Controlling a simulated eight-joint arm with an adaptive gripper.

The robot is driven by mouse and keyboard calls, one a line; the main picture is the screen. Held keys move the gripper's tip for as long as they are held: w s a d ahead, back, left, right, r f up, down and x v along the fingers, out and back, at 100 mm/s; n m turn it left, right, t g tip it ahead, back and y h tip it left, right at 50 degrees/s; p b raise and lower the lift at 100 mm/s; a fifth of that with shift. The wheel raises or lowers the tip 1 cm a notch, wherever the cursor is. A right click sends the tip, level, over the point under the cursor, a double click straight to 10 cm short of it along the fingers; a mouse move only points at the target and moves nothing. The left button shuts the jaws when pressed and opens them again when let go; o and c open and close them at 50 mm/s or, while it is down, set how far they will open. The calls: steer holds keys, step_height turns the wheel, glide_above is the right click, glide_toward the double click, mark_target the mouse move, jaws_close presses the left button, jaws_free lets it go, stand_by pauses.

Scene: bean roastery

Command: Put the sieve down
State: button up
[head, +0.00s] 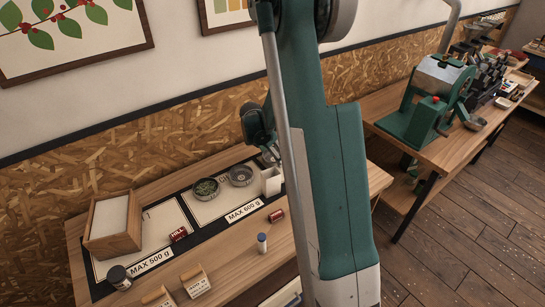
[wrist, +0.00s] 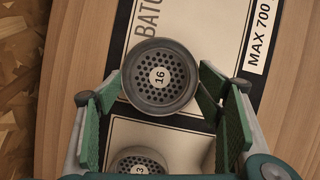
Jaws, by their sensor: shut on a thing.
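A round grey sieve marked 16 (wrist: 160,76), with a perforated centre, is between the tips of my gripper (wrist: 160,80) in the wrist view. My gripper is shut on its rim from both sides. The sieve is over the panel marked MAX 700 (wrist: 215,42), close to its lower edge in that view. I cannot tell whether it touches the panel. In the head view my arm hides the held sieve and the fingertips.
A second sieve, marked 13 (wrist: 140,162), lies on the adjoining panel. Two sieves (head: 206,189) (head: 241,176) show on the MAX 600 g panel.

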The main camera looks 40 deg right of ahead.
steer(key=shift+f, duration=0.5)
steer(key=shift+f, duration=0.15)
steer(key=o, duration=0.9)
steer(key=shift+r, duration=0.2)
steer(key=shift+p+v, duration=0.3)
steer(key=shift+v, duration=5.7)
steer(key=shift+d, duration=0.1)
steer(key=shift+r, duration=0.15)
